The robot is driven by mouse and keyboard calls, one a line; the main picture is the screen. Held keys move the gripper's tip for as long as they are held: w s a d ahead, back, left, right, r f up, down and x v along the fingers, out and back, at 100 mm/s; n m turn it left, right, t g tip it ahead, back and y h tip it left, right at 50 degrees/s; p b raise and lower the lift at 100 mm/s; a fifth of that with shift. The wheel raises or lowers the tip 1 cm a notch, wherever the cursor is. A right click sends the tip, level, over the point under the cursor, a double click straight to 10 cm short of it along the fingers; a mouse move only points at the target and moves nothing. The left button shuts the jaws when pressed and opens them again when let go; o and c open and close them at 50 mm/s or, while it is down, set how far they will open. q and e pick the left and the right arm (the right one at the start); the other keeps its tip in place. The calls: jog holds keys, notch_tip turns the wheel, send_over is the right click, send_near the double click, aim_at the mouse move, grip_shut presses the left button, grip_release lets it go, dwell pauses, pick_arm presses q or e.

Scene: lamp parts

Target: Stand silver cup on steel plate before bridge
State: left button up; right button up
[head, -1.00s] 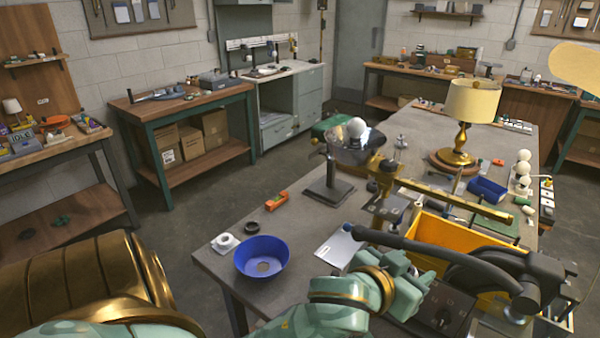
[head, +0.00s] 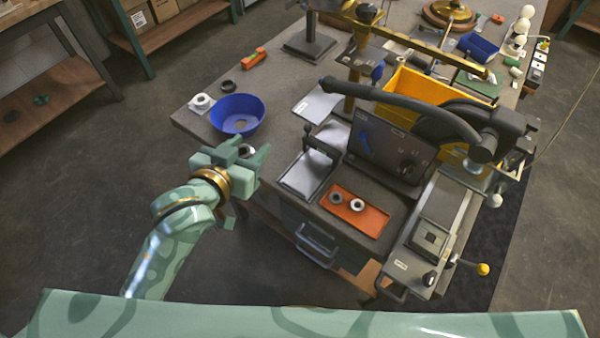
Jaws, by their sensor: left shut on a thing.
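My left gripper (head: 250,157) is over the table's front left edge, just in front of the blue bowl. It is shut on a small round silver cup (head: 245,150) with a dark opening, partly hidden by the fingers. A flat steel plate (head: 302,178) lies to the right of the gripper, apart from it. A dark bridge-like frame (head: 319,150) stands at the plate's back part. My right gripper is not in view.
The blue bowl (head: 237,114) and a white ring-shaped part (head: 201,103) are behind the gripper. A dark machine with a long handle (head: 400,106) stands right of the plate, in front of a yellow bin (head: 412,90). A pale sheet (head: 318,103) lies behind the plate.

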pick_arm(q)
jog(key=s+d+f+m+g+h, duration=0.25)
jog(key=s+d+f, duration=0.3)
jog(key=d, duration=0.35)
jog(key=b, duration=0.5)
send_over(307, 175)
jog(key=shift+m+t+h, duration=0.25)
jog(key=shift+t+h, duration=0.1)
jog(key=shift+t, duration=0.1)
jog(key=f, duration=1)
jog(key=shift+s+a+f, duration=0.1)
jog(key=shift+s+f, duration=0.05)
jog(key=shift+s, duration=0.05)
jog(key=shift+w+f, duration=0.15)
jog(key=shift+f, duration=0.05)
notch_tip(307, 175, down, 4)
jog(key=shift+w+r+b, duration=0.1)
jog(key=shift+r+b, duration=0.15)
jog(key=shift+b, duration=0.75)
jog(key=shift+r, duration=0.15)
